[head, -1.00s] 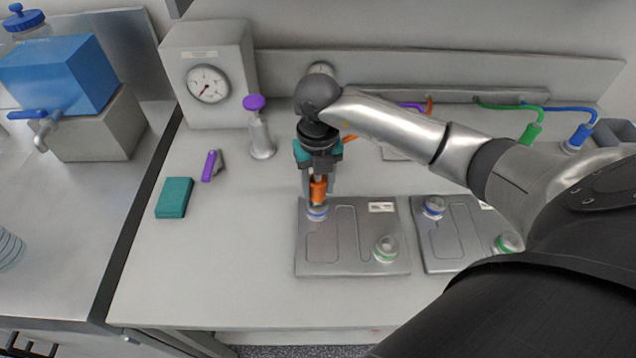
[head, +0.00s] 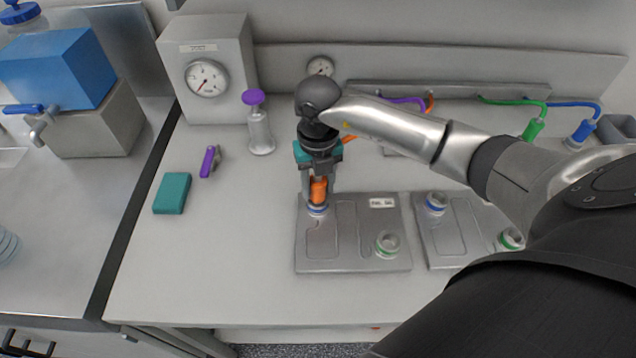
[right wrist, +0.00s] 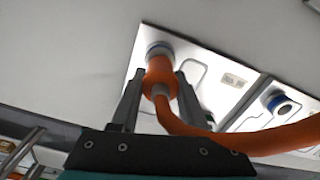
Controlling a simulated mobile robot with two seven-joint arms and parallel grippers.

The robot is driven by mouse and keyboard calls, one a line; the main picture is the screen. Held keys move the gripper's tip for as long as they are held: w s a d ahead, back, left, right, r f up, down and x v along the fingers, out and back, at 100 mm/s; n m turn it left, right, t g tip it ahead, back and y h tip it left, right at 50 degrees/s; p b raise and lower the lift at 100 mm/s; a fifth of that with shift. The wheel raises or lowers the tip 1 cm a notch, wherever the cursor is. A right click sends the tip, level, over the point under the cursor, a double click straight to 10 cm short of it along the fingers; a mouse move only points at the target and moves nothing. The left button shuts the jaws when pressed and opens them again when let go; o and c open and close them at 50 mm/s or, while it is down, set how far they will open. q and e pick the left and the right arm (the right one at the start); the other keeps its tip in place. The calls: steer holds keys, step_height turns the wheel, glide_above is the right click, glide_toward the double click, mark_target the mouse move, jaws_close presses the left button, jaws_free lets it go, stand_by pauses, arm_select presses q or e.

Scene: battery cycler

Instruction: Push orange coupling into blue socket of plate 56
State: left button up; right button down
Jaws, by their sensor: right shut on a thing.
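My right gripper (head: 318,192) is shut on the orange coupling (head: 318,188), pointing down over the left grey plate (head: 347,262). The coupling's lower end is at the blue-ringed socket (head: 317,210) in that plate's far left corner. In the right wrist view the coupling (right wrist: 160,75) lies between the two fingers, in line with the blue ring (right wrist: 158,47) and seemingly touching it. How deep it sits I cannot tell. An orange hose (right wrist: 190,128) runs back from it. The plate's label (head: 381,203) is too small to read. My left gripper is not in view.
The left plate also has a green-ringed socket (head: 387,244). A second plate (head: 455,235) with blue and green sockets stands to the right, partly under my right arm. A purple-topped plunger (head: 259,125), gauge box (head: 207,75) and teal block (head: 172,193) stand left. The front bench is clear.

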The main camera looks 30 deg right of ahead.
steer(key=shift+f+b, duration=0.4)
steer(key=shift+f, duration=0.1)
stand_by(0.4)
jaws_free()
stand_by(0.6)
step_height(320, 180, up, 15)
steer(key=shift+r+p, duration=0.15)
steer(key=shift+p, duration=0.2)
